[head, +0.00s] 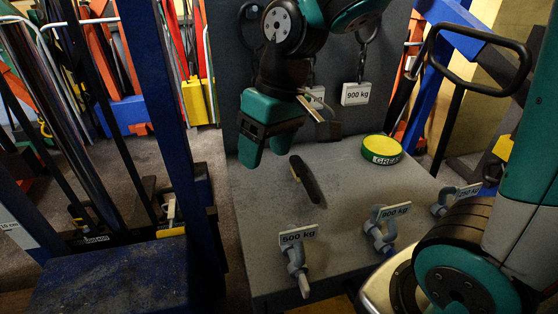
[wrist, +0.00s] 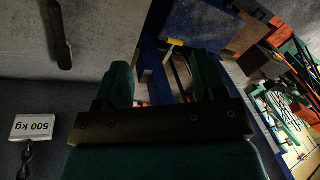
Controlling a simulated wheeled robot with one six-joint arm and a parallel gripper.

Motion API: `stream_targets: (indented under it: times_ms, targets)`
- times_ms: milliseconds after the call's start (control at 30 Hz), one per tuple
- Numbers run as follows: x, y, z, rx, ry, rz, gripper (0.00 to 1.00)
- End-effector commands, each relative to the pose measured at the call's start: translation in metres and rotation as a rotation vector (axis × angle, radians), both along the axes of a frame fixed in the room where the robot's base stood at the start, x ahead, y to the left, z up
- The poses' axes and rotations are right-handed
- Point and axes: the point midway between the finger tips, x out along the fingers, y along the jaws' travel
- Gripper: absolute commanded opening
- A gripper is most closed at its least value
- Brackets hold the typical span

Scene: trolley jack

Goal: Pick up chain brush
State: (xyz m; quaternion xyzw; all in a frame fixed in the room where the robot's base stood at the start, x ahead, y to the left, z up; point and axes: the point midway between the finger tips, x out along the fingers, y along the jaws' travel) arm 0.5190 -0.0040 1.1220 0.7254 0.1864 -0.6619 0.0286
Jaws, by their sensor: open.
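My gripper (head: 266,148), with green fingers, is above the table's back left, up and left of the brush in the head view. In the wrist view my gripper (wrist: 163,82) is open with nothing held between its fingers; the brush is outside them.
A green and yellow grease tin (head: 382,150) stands at the table's back right. Shackles with weight tags, such as the 500 kg tag (head: 298,235), line the front edge. More tags hang on the dark back panel (head: 335,65). A blue trolley jack frame (head: 165,90) stands left.

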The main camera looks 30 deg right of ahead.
Motion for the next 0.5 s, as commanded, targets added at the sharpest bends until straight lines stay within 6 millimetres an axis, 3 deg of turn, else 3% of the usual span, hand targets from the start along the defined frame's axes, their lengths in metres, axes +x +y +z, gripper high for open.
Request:
stream_targets:
  times_ms: [33,100,200,333,500]
  targets:
    - [0.033,-0.023,-0.003,-0.033,0.023,-0.095,0.64]
    - [0.072,-0.058,-0.013,-0.078,0.045,-0.217,0.64]
    - [0.114,-0.107,-0.031,-0.135,0.075,-0.374,0.64]
    - [0.144,-0.156,-0.052,-0.187,0.107,-0.513,0.64]
    - [0.155,-0.183,-0.068,-0.212,0.124,-0.584,0.64]
